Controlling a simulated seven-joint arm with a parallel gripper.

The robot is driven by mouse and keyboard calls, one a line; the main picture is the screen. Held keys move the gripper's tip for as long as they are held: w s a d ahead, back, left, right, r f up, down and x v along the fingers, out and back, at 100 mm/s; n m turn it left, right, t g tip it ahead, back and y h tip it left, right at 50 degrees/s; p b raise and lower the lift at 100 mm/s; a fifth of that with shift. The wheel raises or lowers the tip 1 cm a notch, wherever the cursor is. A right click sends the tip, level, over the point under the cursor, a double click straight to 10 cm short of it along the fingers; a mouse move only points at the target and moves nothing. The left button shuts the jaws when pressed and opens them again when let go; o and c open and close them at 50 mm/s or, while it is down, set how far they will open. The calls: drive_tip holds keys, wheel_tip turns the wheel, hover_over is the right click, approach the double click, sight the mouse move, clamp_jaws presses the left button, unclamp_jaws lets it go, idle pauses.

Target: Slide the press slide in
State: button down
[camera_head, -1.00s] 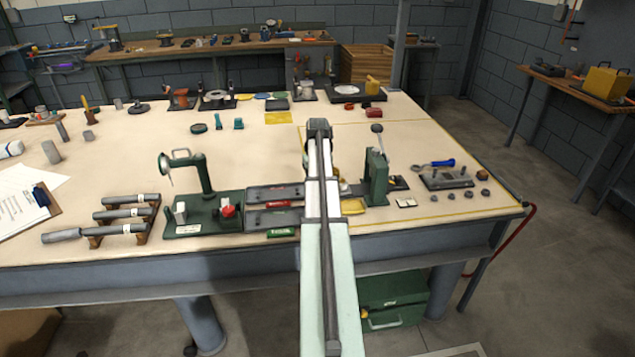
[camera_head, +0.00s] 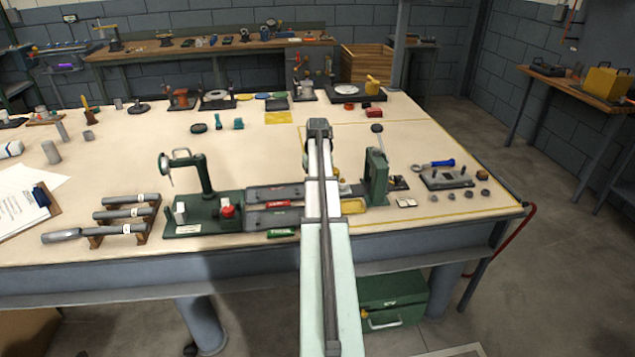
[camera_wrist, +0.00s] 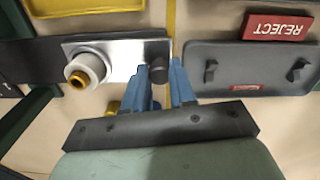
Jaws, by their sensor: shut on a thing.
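The press slide (camera_wrist: 122,52) is a bright metal plate in the wrist view. It carries a white ring part with a brass centre (camera_wrist: 84,70) and a dark round knob (camera_wrist: 160,76) at its right end. My gripper (camera_wrist: 161,67) has blue fingers on both sides of the knob and is shut on it. The slide's left end meets a dark base or rail (camera_wrist: 38,62). In the head view the green press (camera_head: 376,178) with its lever stands just right of my arm. My arm hides the gripper and most of the slide there.
A yellow-edged tray (camera_wrist: 85,6) lies beyond the slide. A green gauge stand (camera_head: 205,180) is left of my arm.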

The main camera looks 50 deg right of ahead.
sight(350, 188)
drive_tip(key=s+d, duration=0.8)
drive_tip(key=shift+s+d, duration=0.1)
drive_tip(key=c, duration=1.2)
unclamp_jaws()
drive_tip(key=shift+o, duration=1.4)
wheel_tip(350, 188, up, 14)
